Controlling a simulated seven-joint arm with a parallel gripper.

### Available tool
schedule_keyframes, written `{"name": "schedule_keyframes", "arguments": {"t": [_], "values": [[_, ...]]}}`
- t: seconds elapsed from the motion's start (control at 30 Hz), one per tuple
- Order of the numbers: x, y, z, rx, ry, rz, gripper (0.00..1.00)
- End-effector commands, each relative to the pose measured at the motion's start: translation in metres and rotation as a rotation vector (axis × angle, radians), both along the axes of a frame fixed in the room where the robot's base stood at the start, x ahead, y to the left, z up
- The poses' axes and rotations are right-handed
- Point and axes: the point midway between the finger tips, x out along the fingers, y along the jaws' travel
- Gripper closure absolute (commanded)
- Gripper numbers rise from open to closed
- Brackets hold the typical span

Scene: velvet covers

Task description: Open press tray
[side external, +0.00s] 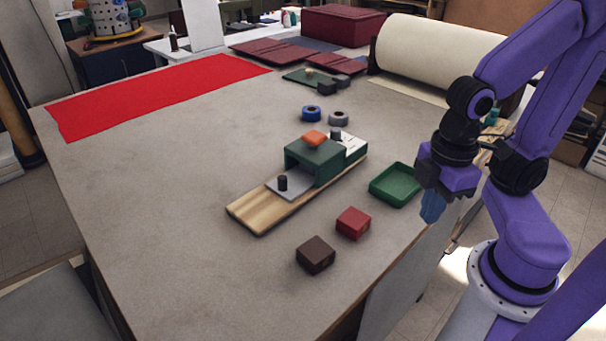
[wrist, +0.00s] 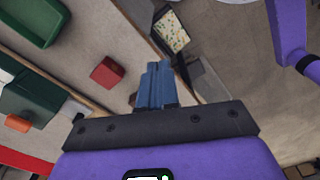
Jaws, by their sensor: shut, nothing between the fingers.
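The press stands mid-table on a wooden base (side external: 258,211). Its green housing (side external: 322,161) has an orange piece on top (side external: 314,139). A grey press tray (side external: 300,187) with a black knob (side external: 283,182) lies at the near left end, partly outside the housing; its far part is hidden. Part of the green press shows at the left edge of the wrist view (wrist: 28,97). My gripper (side external: 431,212) points down beyond the table's right edge, well apart from the press. Its blue fingers (wrist: 153,88) are shut and empty.
A green open dish (side external: 396,184) lies between press and gripper. A red block (side external: 353,223) and a dark brown block (side external: 316,255) sit near the front edge. Blue and grey rings (side external: 312,113) lie behind the press. The table left of the press is clear.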

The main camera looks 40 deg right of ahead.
Motion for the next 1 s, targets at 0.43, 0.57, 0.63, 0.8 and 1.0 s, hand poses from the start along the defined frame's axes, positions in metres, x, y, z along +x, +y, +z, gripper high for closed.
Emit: {"name": "schedule_keyframes", "arguments": {"t": [0.43,0.57,0.63,0.8,1.0], "values": [[0.075,0.04,0.024,-0.004,0.007,-0.36,0.49],[0.114,0.053,0.034,-0.005,0.012,-0.542,0.49],[0.136,0.059,0.039,-0.006,0.014,-0.638,0.49],[0.189,0.067,0.049,-0.007,0.017,-0.875,0.49],[0.25,0.067,0.057,-0.01,0.024,-1.154,0.49]]}}
